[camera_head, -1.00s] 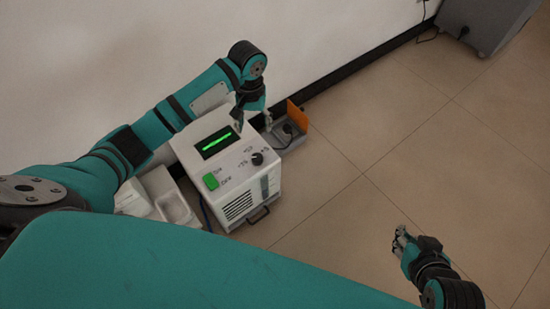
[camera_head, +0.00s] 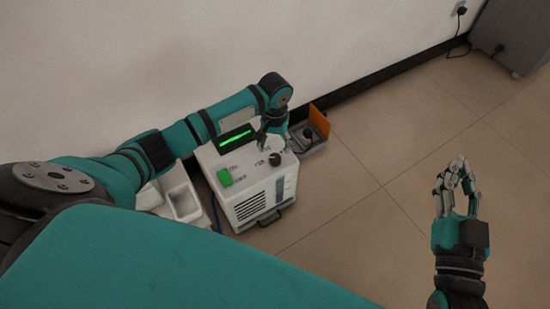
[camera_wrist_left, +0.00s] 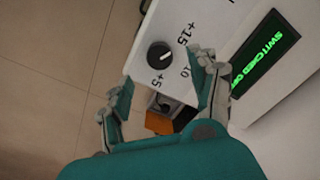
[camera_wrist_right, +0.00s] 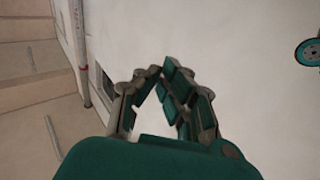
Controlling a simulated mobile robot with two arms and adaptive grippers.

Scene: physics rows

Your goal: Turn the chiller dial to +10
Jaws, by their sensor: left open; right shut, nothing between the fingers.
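The white chiller (camera_head: 262,190) stands on the floor by the wall. Its black dial (camera_head: 276,158) is on the top panel; in the left wrist view the dial (camera_wrist_left: 159,56) shows among the marks +5, 10 and +15. Its exact pointer direction is hard to read. My left gripper (camera_head: 272,142) is open just above and behind the dial, apart from it. In the left wrist view the left gripper's fingers (camera_wrist_left: 165,82) spread below the dial, one near the 10 mark. My right gripper (camera_head: 456,170) is shut and empty over the floor at right; its fingertips (camera_wrist_right: 158,72) meet in the right wrist view.
A grey cabinet (camera_head: 518,38) is far right. The middle floor is clear.

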